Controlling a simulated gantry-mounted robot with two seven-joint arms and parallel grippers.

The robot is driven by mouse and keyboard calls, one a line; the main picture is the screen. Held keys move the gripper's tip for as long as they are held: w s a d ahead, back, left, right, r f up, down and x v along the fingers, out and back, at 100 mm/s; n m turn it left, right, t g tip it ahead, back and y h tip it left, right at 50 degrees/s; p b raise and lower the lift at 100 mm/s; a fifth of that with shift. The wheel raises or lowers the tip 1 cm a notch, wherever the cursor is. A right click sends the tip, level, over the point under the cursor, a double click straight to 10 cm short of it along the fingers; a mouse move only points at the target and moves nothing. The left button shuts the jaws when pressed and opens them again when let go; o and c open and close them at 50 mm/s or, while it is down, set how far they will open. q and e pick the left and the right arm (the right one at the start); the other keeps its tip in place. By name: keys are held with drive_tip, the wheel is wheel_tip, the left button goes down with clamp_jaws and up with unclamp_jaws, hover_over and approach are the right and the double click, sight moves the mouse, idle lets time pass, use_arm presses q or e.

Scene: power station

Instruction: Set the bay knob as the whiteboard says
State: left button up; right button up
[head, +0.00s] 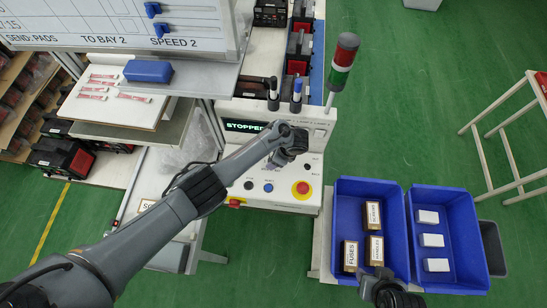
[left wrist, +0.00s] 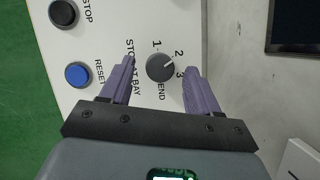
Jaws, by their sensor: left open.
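The whiteboard (head: 120,25) at the top left of the head view reads "SEND: PADS", "TO BAY 2", "SPEED 2". The bay knob (left wrist: 160,67) is a dark round knob in the left wrist view, labelled "STOP AT BAY" with 1, 2, 3 and END around it. Its pale mark appears to point toward 2. My left gripper (head: 290,153) is over the control panel (head: 262,190) and hides the knob in the head view. Its open fingers stand on either side of the knob, apart from it. My right gripper (head: 385,290) is at the lower edge, its fingers unclear.
The panel display (head: 244,126) reads "STOPPED". A red emergency button (head: 302,188) and a blue reset button (left wrist: 77,75) are nearby. A signal tower (head: 342,62) rises behind. Blue bins (head: 345,205) with labelled boxes and white boxes (head: 435,240) stand to the right.

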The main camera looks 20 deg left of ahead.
use_arm(q)
drive_tip(key=p+v, duration=0.2)
drive_tip(key=v, duration=0.7)
drive_tip(key=shift+d+r, duration=0.15)
drive_tip(key=shift+r, duration=0.1)
drive_tip(key=s+d+n+t+h+p, duration=0.15)
drive_tip(key=s+n+h+p, duration=0.4)
drive_tip(key=s, duration=0.75)
drive_tip(key=s+a+r+n+t+p, duration=0.1)
drive_tip(key=s+a+r+n, duration=0.4)
drive_tip(key=s+r, duration=0.3)
drive_tip(key=s+a+r+n+t+p, duration=0.1)
drive_tip(key=s+a+r+n, duration=0.4)
drive_tip(key=s+r, duration=0.3)
drive_tip(key=shift+s+a+n+y, duration=0.2)
drive_tip(key=shift+a+n+y, duration=0.2)
drive_tip(key=shift+a, duration=0.4)
